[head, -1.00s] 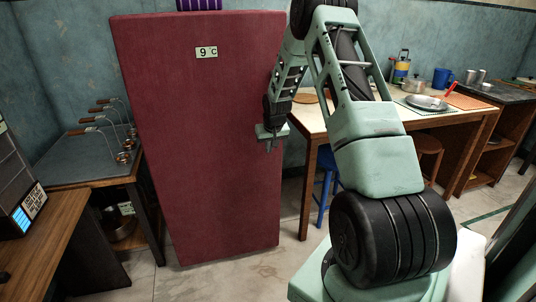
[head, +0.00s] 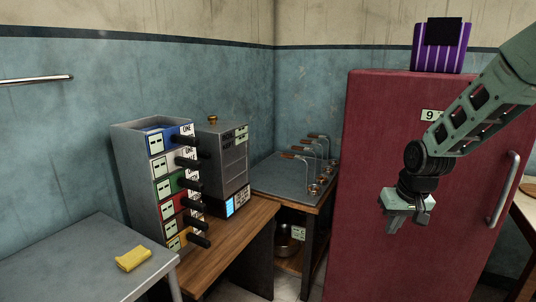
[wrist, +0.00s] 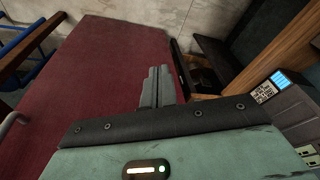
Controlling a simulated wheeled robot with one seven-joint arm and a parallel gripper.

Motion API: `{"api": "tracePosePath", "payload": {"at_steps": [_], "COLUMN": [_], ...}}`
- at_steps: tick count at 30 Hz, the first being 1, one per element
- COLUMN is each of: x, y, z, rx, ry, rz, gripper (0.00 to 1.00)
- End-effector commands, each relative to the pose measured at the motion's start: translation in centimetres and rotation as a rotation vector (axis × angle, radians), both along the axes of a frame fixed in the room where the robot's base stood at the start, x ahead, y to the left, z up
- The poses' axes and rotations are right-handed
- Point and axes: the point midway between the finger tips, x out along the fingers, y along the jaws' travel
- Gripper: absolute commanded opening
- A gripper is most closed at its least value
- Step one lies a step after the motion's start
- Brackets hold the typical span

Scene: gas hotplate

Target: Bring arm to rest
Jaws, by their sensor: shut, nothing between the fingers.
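My gripper (head: 391,226) hangs at the end of my green and black arm, which enters from the right in the head view. It points down in front of the dark red fridge (head: 400,260). The fingers are together with nothing between them. In the wrist view the closed fingers (wrist: 158,86) stand out over the red fridge front (wrist: 100,75). I cannot tell the exact gap between the gripper and the fridge.
A wooden desk (head: 235,235) holds a drawer tower (head: 138,190) and a grey machine (head: 230,155). A grey table (head: 80,260) with a yellow cloth (head: 133,258) is at the left. A grey-topped stand (head: 275,178) with several wooden-handled copper pots is in the corner. A striped purple box (head: 425,48) tops the fridge.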

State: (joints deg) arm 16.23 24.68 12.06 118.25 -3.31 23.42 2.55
Motion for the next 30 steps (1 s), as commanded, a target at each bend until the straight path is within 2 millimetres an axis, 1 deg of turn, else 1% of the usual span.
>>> {"api": "tracePosePath", "payload": {"at_steps": [1, 2, 3, 5, 6, 8, 9, 11, 12, 15, 17, 18, 23, 24, 30], "x": [-1.6, -2.6, -4.2, -6.9, -8.9, -11.9, -13.9, -16.6, -18.3, -22.3, -24.5, -25.9, -31.4, -30.9, -30.7], "y": [3.8, 5.6, 8.1, 11.5, 13.4, 16.0, 17.4, 19.0, 19.8, 21.2, 21.7, 21.9, 22.1, 22.1, 22.1], "z": [1.0, 1.5, 2.1, 2.9, 3.3, 3.9, 4.2, 4.5, 4.7, 5.0, 5.2, 5.2, 5.2, 6.8, 10.2], "rx": [0.003, 0.005, 0.006, 0.006, 0.004, -0.002, -0.007, -0.014, -0.020, -0.037, -0.049, -0.057, -0.092, -0.087, -0.086], "ry": [0.013, 0.022, 0.036, 0.056, 0.071, 0.091, 0.103, 0.122, 0.133, 0.156, 0.169, 0.176, 0.204, 0.205, 0.206], "rz": [0.071, 0.108, 0.159, 0.237, 0.289, 0.364, 0.410, 0.470, 0.508, 0.591, 0.639, 0.669, 0.788, 0.773, 0.768], "gripper": [0.00, 0.00, 0.00, 0.00, 0.00, 0.00, 0.00, 0.00, 0.00, 0.00, 0.00, 0.00, 0.00, 0.00, 0.00]}}
